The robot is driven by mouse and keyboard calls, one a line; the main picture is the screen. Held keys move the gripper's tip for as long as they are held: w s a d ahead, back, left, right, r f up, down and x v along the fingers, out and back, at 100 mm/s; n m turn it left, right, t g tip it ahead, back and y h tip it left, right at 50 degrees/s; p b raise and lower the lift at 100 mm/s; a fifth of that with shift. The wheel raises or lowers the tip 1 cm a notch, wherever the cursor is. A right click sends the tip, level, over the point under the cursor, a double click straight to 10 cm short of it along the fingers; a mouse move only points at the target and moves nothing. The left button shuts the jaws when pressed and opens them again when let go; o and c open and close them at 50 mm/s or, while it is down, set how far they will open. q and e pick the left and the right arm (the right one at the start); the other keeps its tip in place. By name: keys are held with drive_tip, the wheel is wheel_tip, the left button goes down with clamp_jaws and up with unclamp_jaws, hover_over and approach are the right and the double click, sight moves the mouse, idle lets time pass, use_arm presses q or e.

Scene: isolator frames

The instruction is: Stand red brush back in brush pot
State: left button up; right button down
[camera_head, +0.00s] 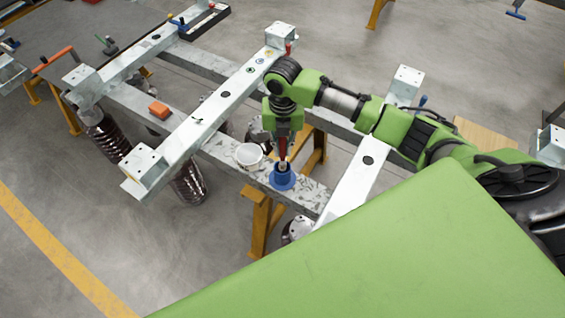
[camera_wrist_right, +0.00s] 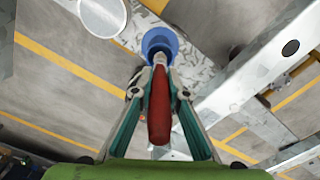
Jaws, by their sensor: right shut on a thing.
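My right gripper (camera_head: 283,155) points down over the steel beam, shut on the red brush (camera_head: 282,150). In the right wrist view the red handle of the brush (camera_wrist_right: 159,105) lies between the two fingers (camera_wrist_right: 160,93). Its far end reaches the blue brush pot (camera_wrist_right: 160,41). The brush pot (camera_head: 283,179) stands on the beam directly below the gripper. The brush's lower end is at the pot's mouth; I cannot tell how deep it sits inside. My left gripper is not in view.
A white tub (camera_head: 249,155) stands on the beam just left of the pot. An orange block (camera_head: 159,110) lies farther left. A long pale beam (camera_head: 215,105) crosses behind, and a yellow trestle (camera_head: 262,215) stands below.

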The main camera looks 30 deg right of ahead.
sight(283, 159)
wheel_tip(283, 159, down, 5)
drive_tip(key=shift+f+p, duration=0.15)
drive_tip(key=shift+p, duration=0.3)
drive_tip(key=shift+f, duration=0.5)
drive_tip(key=shift+f, duration=0.1)
drive_tip(key=c, duration=2)
unclamp_jaws()
drive_tip(key=shift+r, duration=0.3)
wheel_tip(283, 159, up, 12)
drive_tip(key=shift+f+b, duration=0.15)
drive_tip(key=shift+b, duration=0.7)
